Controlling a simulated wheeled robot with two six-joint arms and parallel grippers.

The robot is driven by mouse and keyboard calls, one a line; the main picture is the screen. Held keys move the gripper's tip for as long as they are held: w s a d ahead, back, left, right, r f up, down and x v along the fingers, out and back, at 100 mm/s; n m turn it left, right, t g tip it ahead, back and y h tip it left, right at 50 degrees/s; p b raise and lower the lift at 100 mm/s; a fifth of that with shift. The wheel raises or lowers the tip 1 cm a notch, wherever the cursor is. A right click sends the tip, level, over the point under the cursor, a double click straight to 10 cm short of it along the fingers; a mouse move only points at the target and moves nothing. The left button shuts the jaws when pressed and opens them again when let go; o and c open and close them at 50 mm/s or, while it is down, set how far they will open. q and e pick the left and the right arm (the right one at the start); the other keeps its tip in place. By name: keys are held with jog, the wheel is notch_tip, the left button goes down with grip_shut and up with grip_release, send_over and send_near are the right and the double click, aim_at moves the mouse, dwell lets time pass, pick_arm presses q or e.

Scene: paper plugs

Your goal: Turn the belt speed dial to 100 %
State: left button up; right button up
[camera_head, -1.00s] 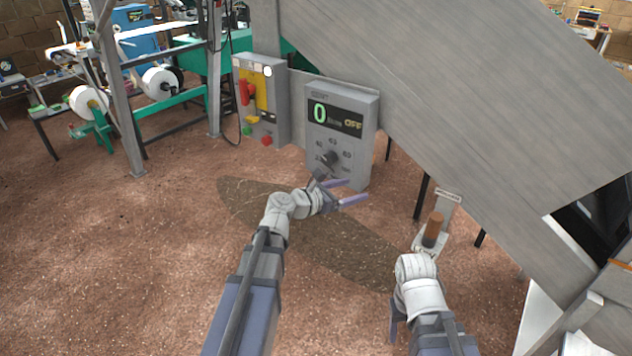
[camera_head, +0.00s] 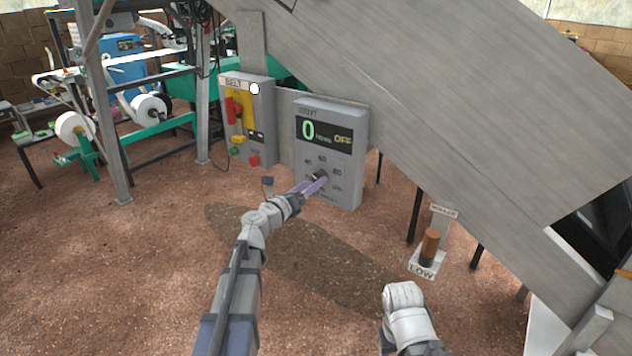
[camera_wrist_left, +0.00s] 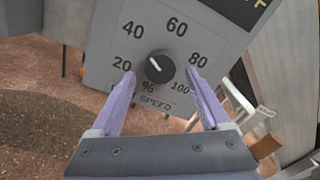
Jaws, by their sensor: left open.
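The belt speed dial (camera_wrist_left: 160,66) is a black round knob on the grey belt box, ringed by 20, 40, 60, 80 and 100. Its pale mark seems to slant up and left. In the head view the dial (camera_head: 321,175) is partly covered by the fingers. The box display (camera_head: 328,134) reads 0 and OFF. My left gripper (camera_wrist_left: 160,72) is open, its purple fingers on either side of the dial with gaps visible between; whether the tips reach the panel is unclear. In the head view my left gripper (camera_head: 316,184) is at the box front.
A second grey box (camera_head: 246,120) with a red handle and coloured buttons stands left of the belt box. A brown-handled lever (camera_head: 430,243) by a LOW label stands to the right. The large grey sloping panel (camera_head: 430,100) hangs above. My right wrist is low at right, its fingers mostly hidden.

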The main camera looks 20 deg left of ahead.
aim_at(319, 177)
pick_arm(q)
jog(key=x, duration=0.3)
jog(key=shift+c, duration=0.2)
grip_shut()
dwell(0.4)
